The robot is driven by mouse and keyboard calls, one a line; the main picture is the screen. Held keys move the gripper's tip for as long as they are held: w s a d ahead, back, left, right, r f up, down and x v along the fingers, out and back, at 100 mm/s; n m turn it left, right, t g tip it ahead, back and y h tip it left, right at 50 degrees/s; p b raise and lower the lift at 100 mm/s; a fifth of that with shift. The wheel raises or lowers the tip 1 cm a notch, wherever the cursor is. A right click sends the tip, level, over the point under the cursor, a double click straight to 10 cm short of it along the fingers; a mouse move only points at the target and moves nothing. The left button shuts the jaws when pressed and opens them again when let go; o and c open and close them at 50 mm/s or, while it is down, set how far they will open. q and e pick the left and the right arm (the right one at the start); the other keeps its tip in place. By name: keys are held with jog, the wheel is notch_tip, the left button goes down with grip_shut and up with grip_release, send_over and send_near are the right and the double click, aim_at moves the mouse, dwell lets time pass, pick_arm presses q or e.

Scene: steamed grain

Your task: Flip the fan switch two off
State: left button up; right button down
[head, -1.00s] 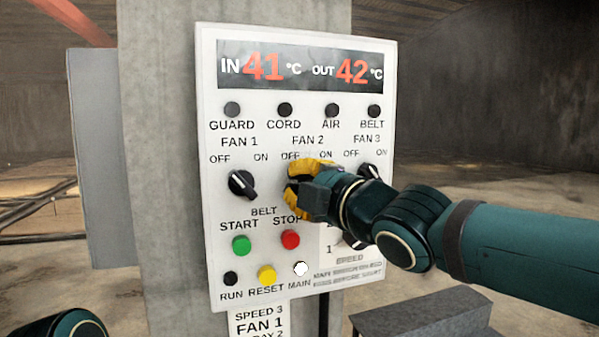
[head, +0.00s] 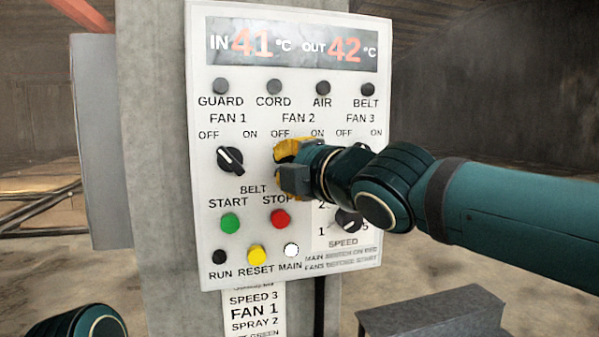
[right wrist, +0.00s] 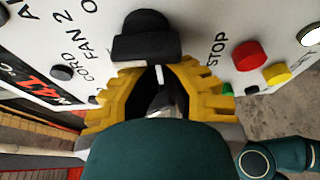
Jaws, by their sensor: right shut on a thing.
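The fan 2 switch is a black rotary knob below the FAN 2 label on the white control panel (head: 203,265). In the head view my right gripper (head: 284,166) covers most of it. In the right wrist view the dark knob (right wrist: 147,40) shows beside the FAN 2 lettering, at the yellow fingers. My right gripper (right wrist: 160,95) is shut on this knob. Which way the knob points I cannot tell. The fan 1 knob (head: 230,160) is uncovered, with its white mark toward OFF. The fan 3 knob is hidden behind my right arm. My left gripper is out of view.
Below are a green START button (head: 230,222), a red STOP button (head: 280,218), a yellow RESET button (head: 257,254) and a SPEED dial (head: 348,220). The panel hangs on a concrete post (head: 160,200). A grey block (head: 430,312) stands at lower right.

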jog(key=shift+d+n, duration=0.15)
jog(key=shift+n, duration=0.25)
jog(key=shift+p, duration=0.45)
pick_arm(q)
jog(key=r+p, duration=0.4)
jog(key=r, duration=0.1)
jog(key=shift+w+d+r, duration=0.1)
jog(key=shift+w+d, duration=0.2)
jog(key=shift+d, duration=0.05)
pick_arm(e)
jog(key=n+h, duration=0.1)
jog(key=n, duration=0.1)
jog(key=f+n+g+h, duration=0.1)
jog(key=n, duration=0.1)
jog(key=shift+d+f, duration=0.1)
jog(key=shift+d, duration=0.1)
jog(key=shift+f, duration=0.1)
